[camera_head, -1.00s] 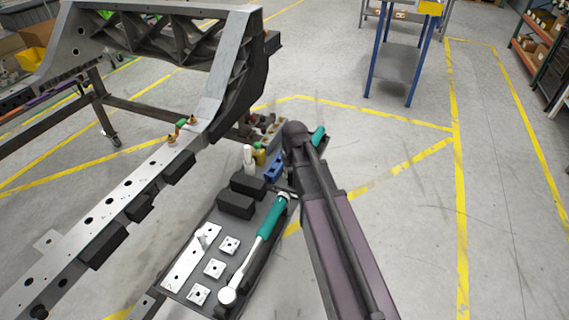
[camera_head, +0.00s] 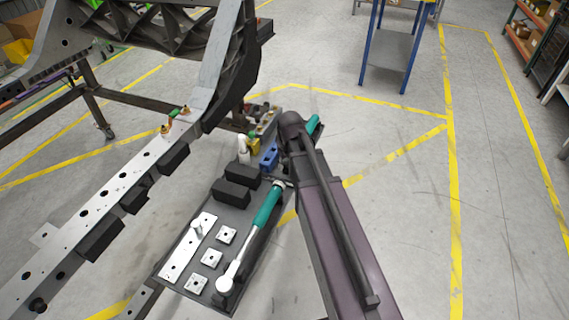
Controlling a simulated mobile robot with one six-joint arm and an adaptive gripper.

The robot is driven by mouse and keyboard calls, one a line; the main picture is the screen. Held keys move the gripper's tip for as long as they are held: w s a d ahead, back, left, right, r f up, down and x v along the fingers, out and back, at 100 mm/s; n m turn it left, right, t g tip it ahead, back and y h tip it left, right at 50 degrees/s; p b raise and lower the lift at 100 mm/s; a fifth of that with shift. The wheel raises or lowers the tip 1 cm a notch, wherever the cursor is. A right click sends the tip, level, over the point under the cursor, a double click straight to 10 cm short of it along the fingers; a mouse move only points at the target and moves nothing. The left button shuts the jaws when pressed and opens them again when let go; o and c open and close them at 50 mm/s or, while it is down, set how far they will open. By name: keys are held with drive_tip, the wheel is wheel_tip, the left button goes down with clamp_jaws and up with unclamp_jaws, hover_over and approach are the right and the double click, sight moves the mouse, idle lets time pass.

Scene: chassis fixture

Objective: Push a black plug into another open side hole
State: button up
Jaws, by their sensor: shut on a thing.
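The chassis rail (camera_head: 65,250) runs from the lower left up to the bracket, its light face pierced by several dark open holes, such as one hole (camera_head: 83,213). A round black piece, apparently a plug (camera_head: 38,305), sits at the rail's near end. My arm reaches in from the bottom right, with its dark joint over the far end of the tray. My gripper is hidden behind the arm, so its fingers and anything in them cannot be made out.
A dark tray (camera_head: 247,222) holds black blocks (camera_head: 232,192), metal plates (camera_head: 211,258) and a teal-handled tool (camera_head: 266,208). Small bottles and a blue bin (camera_head: 269,156) stand beyond. Black blocks line the rail's side. Open floor lies right; a blue-legged stand (camera_head: 388,55) is behind.

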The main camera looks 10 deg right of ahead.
sight(286, 163)
drive_tip(key=shift+r+p, duration=2.3)
drive_tip(key=shift+r, duration=0.1)
drive_tip(key=shift+r, duration=0.1)
wheel_tip(286, 163, up, 18)
drive_tip(key=p, duration=1.8)
drive_tip(key=shift+r+p, duration=0.25)
drive_tip(key=shift+p, duration=0.1)
drive_tip(key=shift+s, duration=0.1)
drive_tip(key=s+d+r+p, duration=0.9)
drive_tip(key=d+r+p, duration=0.1)
drive_tip(key=d, duration=0.3)
drive_tip(key=shift+s, duration=0.2)
